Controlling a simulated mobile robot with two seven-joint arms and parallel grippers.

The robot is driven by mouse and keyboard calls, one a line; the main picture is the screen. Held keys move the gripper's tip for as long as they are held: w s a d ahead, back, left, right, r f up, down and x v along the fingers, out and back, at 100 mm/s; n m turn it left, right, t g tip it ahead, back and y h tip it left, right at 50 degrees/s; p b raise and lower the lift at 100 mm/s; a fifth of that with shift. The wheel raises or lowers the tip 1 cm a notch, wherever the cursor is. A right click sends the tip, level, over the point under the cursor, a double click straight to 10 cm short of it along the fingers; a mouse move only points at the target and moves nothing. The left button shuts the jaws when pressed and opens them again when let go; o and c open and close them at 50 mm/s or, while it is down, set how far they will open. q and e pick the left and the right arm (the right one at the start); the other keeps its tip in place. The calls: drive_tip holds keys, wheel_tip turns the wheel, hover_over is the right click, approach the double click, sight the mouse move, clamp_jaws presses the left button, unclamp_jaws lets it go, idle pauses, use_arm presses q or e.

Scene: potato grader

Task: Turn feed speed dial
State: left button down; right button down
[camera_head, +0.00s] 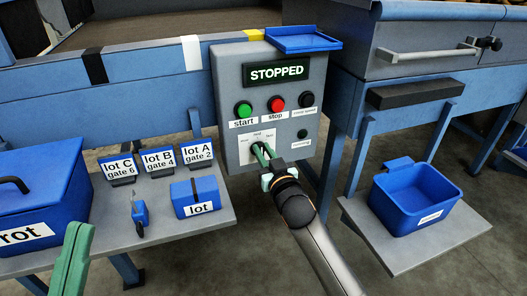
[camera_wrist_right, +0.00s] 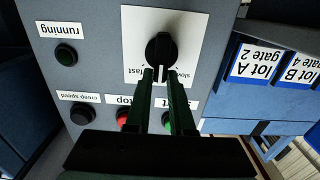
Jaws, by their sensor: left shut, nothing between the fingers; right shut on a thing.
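The feed speed dial is a black knob on a white label with "slow" and "fast" marks, in the middle of the right wrist view (camera_wrist_right: 158,46). In the head view it sits low on the grey control panel (camera_head: 232,90), mostly hidden behind my right gripper (camera_head: 263,157). The right gripper is shut on the dial, its green fingertips at the knob in the right wrist view (camera_wrist_right: 160,74). My left gripper (camera_head: 76,250) is shut and empty at the lower left, away from the panel. The panel display (camera_head: 276,72) reads STOPPED.
Green start (camera_head: 243,109), red stop (camera_head: 277,103) and black creep speed (camera_head: 306,100) buttons sit above the dial; a dark running lamp (camera_head: 302,134) is to its right. Lot signs and a blue lot box (camera_head: 195,196) stand on the left shelf. A blue bin (camera_head: 415,207) is right.

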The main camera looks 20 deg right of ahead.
use_arm(q)
drive_tip(key=shift+r, duration=0.15)
use_arm(e)
drive_tip(key=shift+a, duration=0.1)
drive_tip(key=n+p, duration=0.1)
drive_tip(key=n, duration=0.1)
drive_tip(key=n+p, duration=0.2)
drive_tip(key=shift+a, duration=0.35)
drive_tip(key=n, duration=0.1)
drive_tip(key=n+p, duration=0.1)
drive_tip(key=shift+a+f+n, duration=0.1)
drive_tip(key=shift+a+n, duration=0.1)
drive_tip(key=shift+n, duration=0.1)
use_arm(q)
drive_tip(key=shift+m, duration=0.4)
drive_tip(key=shift+a+r+p, duration=0.15)
drive_tip(key=shift+r+p, duration=0.05)
drive_tip(key=shift+r, duration=0.95)
drive_tip(key=shift+a+r+p, duration=0.1)
drive_tip(key=shift+r+p, duration=0.05)
drive_tip(key=shift+r, duration=0.95)
use_arm(e)
drive_tip(key=shift+a+f+n, duration=0.15)
drive_tip(key=shift+n, duration=0.65)
drive_tip(key=shift+a+f+n, duration=0.1)
drive_tip(key=shift+n, duration=0.7)
use_arm(q)
drive_tip(key=shift+s, duration=0.1)
